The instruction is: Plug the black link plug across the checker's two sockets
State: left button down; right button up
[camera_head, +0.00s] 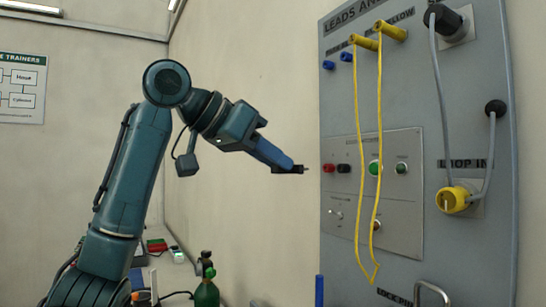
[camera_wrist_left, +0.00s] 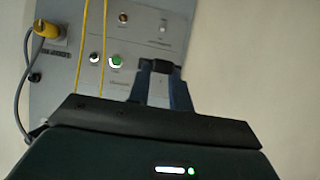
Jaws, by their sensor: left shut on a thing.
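My left gripper (camera_head: 288,166) is shut on the black link plug (camera_head: 289,170), whose small pins point right toward the panel. In the left wrist view the plug (camera_wrist_left: 160,65) sits between the fingertips of the gripper (camera_wrist_left: 160,74). The checker (camera_head: 400,220) is a grey plate on the upright panel. Its two sockets, one red (camera_head: 328,168) and one black (camera_head: 343,168), are at its upper left. The plug is at about their height in the head view, with a visible gap to the left of them. The sockets cannot be made out in the left wrist view. My right gripper is out of view.
Blue sockets (camera_head: 328,65) are above. A grey cable runs to a yellow plug (camera_head: 453,200) at right. A green bottle (camera_head: 207,293) stands low behind my arm.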

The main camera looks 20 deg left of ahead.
pick_arm(q)
jog(key=shift+w+d+r+p, duration=0.15)
jog(key=shift+w+d+p, duration=0.85)
jog(key=shift+w, duration=0.25)
jog(key=shift+w+d+p, duration=0.85)
jog(key=shift+w+p, duration=0.15)
jog(key=shift+w, duration=0.15)
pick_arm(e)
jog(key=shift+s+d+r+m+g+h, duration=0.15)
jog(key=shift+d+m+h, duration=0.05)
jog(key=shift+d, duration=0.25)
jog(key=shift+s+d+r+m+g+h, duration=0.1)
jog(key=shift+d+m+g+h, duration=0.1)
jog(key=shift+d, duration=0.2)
pick_arm(q)
jog(key=shift+p, duration=0.65)
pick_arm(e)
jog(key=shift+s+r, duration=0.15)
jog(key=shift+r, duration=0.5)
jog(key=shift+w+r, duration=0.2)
pick_arm(q)
jog(key=shift+w+d+p, duration=0.3)
jog(key=shift+w+p, duration=0.05)
jog(key=shift+w, duration=0.05)
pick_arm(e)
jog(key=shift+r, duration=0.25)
